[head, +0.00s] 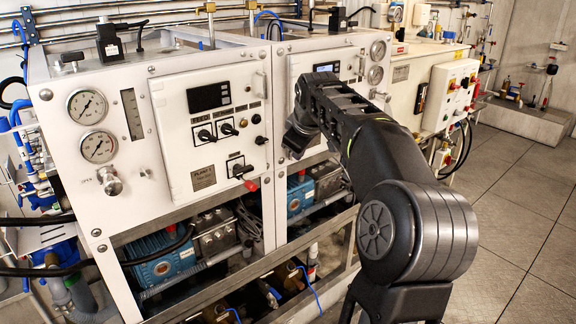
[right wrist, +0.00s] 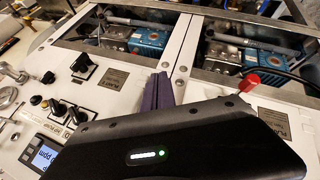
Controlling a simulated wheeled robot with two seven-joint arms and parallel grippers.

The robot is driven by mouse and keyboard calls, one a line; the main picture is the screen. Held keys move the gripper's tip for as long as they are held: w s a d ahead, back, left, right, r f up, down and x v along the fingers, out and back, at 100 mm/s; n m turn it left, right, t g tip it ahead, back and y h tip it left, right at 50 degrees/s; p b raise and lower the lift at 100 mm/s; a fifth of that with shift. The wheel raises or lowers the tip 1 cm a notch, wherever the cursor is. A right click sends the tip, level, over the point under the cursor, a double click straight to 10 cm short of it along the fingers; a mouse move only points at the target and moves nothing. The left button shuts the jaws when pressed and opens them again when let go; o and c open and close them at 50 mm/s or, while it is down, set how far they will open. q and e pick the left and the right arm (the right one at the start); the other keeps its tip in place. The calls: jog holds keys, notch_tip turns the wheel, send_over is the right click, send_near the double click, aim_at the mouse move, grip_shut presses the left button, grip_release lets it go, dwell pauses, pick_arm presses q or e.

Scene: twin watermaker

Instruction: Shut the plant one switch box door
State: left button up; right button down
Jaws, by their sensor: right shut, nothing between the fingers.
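The plant one switch box door (head: 215,135) is the white panel on the left cabinet front, with a dark display, black switches and a "PLANT 1" plate (head: 203,178). It lies close to the cabinet front; I cannot tell whether it sits fully flush. A red-tipped lever (head: 251,184) is at its lower right; this also shows in the right wrist view (right wrist: 250,80). My right gripper (head: 293,148) is right of this door, in front of the neighbouring cabinet. Its purple fingers (right wrist: 158,92) are together and empty. My left gripper is out of view.
Two gauges (head: 87,106) and a silver knob (head: 110,181) are left of the door. The second cabinet's panel (head: 336,62) is partly hidden by my right arm. Pumps (head: 163,258) stand in the frame below. Open tiled floor (head: 510,200) lies to the right.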

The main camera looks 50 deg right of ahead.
jog(key=shift+s+d+r, duration=0.2)
jog(key=shift+s+r, duration=0.25)
jog(key=shift+r, duration=0.15)
jog(key=shift+s+d+r, duration=0.2)
jog(key=shift+s+r, duration=0.2)
jog(key=shift+r, duration=0.15)
jog(key=shift+f, duration=0.1)
